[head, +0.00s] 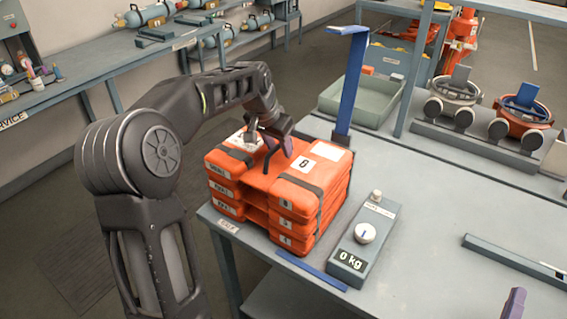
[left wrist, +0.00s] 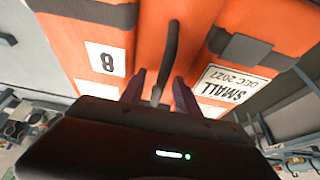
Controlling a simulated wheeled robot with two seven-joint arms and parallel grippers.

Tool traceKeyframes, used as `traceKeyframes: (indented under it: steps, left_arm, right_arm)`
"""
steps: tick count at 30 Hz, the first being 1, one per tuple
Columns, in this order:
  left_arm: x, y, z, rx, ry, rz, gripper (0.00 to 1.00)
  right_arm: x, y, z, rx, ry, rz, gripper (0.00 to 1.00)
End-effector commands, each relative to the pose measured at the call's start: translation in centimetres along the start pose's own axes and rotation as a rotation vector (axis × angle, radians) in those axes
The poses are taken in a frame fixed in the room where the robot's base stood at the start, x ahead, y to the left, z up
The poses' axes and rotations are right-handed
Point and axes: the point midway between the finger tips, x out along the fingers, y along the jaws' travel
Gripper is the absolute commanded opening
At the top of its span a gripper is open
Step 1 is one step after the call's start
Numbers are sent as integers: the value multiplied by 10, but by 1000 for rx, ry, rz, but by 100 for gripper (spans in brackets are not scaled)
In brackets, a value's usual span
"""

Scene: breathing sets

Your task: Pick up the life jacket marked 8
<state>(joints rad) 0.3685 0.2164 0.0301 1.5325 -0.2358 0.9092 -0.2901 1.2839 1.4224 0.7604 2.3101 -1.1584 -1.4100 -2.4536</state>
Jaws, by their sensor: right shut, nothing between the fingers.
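An orange life jacket (head: 270,182) marked 8 lies flat on top of a stack of three orange jackets near the table's left corner. In the left wrist view, the jacket (left wrist: 65,35) shows its white 8 label and an upside-down "SMALL DEC 2027" label. A black strap loop (left wrist: 169,50) stands up from its middle. My left gripper (left wrist: 160,92) is open, with its fingers on either side of the loop and a gap between them. In the head view my left gripper (head: 268,148) is low over the jacket. My right gripper (head: 515,303) shows only a purplish tip at the bottom right, shut and empty.
A scale (head: 364,240) reading 0 kg stands right of the stack. A blue upright post (head: 351,85) stands behind it, near a grey-green tray (head: 362,98). Regulator-like sets sit on a rack (head: 478,140) at the back right. The table's middle right is mostly clear.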

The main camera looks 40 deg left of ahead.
Motion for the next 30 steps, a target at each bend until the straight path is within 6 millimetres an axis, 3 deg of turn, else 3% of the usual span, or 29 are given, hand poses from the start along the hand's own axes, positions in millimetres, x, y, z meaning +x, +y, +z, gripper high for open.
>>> traceKeyframes:
  steps: [23,30]
  left_arm:
    - [5,0,2,0,0,0,38]
    - [5,0,2,0,0,0,19]
  right_arm:
    - [-2,-4,1,0,0,0,0]
    - [-2,-4,1,0,0,0,0]
